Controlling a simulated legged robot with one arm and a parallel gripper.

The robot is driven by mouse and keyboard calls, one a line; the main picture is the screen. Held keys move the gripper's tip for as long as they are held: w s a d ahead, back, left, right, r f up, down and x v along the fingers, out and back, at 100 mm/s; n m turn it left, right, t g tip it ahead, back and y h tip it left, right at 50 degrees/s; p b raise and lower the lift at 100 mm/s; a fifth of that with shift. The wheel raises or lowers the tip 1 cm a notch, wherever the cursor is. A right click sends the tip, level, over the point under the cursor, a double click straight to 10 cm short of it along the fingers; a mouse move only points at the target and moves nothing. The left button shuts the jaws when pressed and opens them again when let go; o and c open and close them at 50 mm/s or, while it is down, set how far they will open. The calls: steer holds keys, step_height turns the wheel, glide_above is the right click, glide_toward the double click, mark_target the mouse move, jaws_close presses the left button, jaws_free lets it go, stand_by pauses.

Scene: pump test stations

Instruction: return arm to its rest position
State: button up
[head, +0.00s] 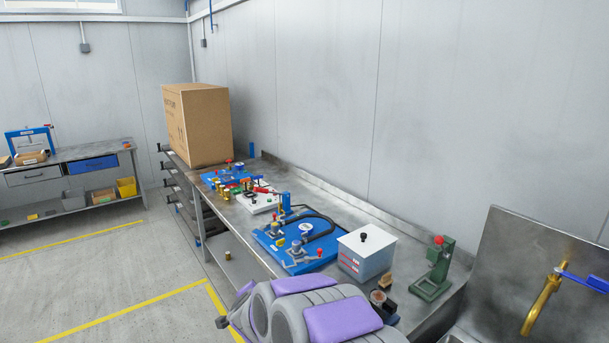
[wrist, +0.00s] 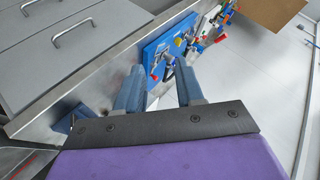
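My grey and purple arm (head: 315,315) shows at the bottom of the head view, close to the front of the metal bench (head: 345,212). It looks folded near my body. My gripper (wrist: 160,80) is seen clearly in the wrist view. Its two blue-grey fingers stand apart with nothing held between them. Beyond the fingers lies the blue pump board (wrist: 168,45), with a gap between. In the head view the fingertips cannot be made out.
On the bench stand a blue pump board (head: 290,245), a white box (head: 366,260), a green press (head: 433,272) and a cardboard box (head: 198,123). A brass tap (head: 541,305) is at the right. Floor at the left (head: 120,270) is clear.

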steer(key=s+d+r+n+g+y, duration=0.2)
steer(key=s+d+r+n, duration=0.15)
steer(key=s, duration=0.45)
steer(key=s+d+r+n+g+y, duration=0.25)
steer(key=s+r, duration=0.25)
steer(key=s, duration=0.3)
steer(key=s+d+n+g+h, duration=0.1)
steer(key=s+d+g+h, duration=0.1)
steer(key=s+d, duration=0.5)
steer(key=s+d+n+g+h, duration=0.1)
steer(key=s+d, duration=0.6)
steer(key=s, duration=0.8)
steer(key=s+d+f+n+g+h, duration=0.1)
steer(key=s+d+g+h, duration=0.2)
steer(key=s, duration=0.8)
steer(key=d+g, duration=0.2)
steer(key=d, duration=0.2)
steer(key=shift+s+n, duration=0.3)
steer(key=shift+s, duration=0.05)
